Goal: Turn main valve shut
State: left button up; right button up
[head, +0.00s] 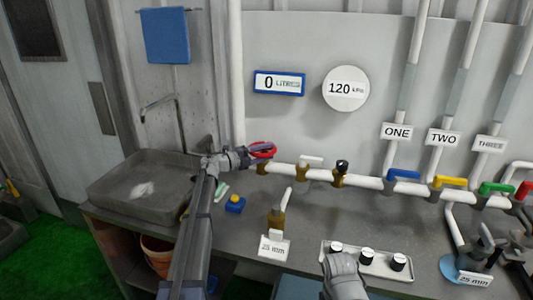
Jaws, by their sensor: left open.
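A red valve handle (265,154) sits at the left end of the white pipe (368,182), close to the wall, likely the main valve. My left gripper (259,150) is at this handle, with open fingers around or just beside it. Whether they touch it is too small to tell. The gripper hides part of the handle. A round gauge (345,88) above reads 120 kPa, and a blue-framed display (279,82) reads 0 litres.
Along the pipe are a white-handled valve (311,161), a black-topped fitting (341,168), and blue (404,174), yellow (450,182) and green (496,188) handles. A brass tap (277,217) stands in front. A sink (143,190) lies left; a knob panel (367,259) is at front.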

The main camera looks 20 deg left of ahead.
aim_at(253, 155)
pick_arm(q)
jog(key=v, duration=0.7)
jog(key=shift+s+a, duration=0.2)
jog(key=shift+s, duration=0.05)
